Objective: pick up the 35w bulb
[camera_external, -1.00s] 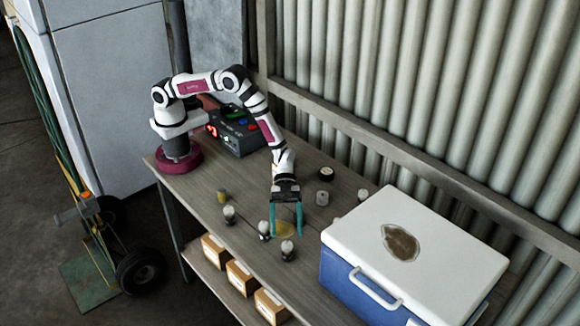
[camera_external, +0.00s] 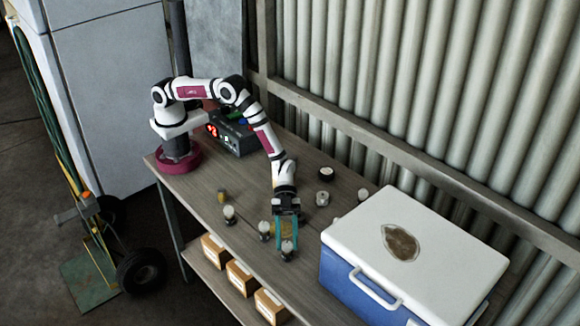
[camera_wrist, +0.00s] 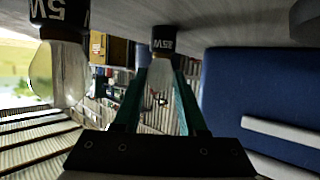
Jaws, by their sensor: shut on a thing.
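My gripper (camera_external: 287,246) has its teal fingers shut on a bulb (camera_external: 287,254) near the bench's front edge. In the wrist view this bulb (camera_wrist: 158,78) is clear glass with a black base, between the fingertips (camera_wrist: 160,82). Its base carries a white label that seems to read 35W, but the first digit is hard to make out. The base appears to be at the bench surface. Another bulb (camera_wrist: 62,70) with a black base stands close by at the left of the wrist view; its label is partly cut off.
Two other bulbs stand to the left on the bench, one nearer (camera_external: 264,230) and one farther (camera_external: 229,214). A blue and white cooler (camera_external: 410,250) stands close on the right. Small round items (camera_external: 322,198) lie behind. A device with a red display (camera_external: 232,134) is near my base.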

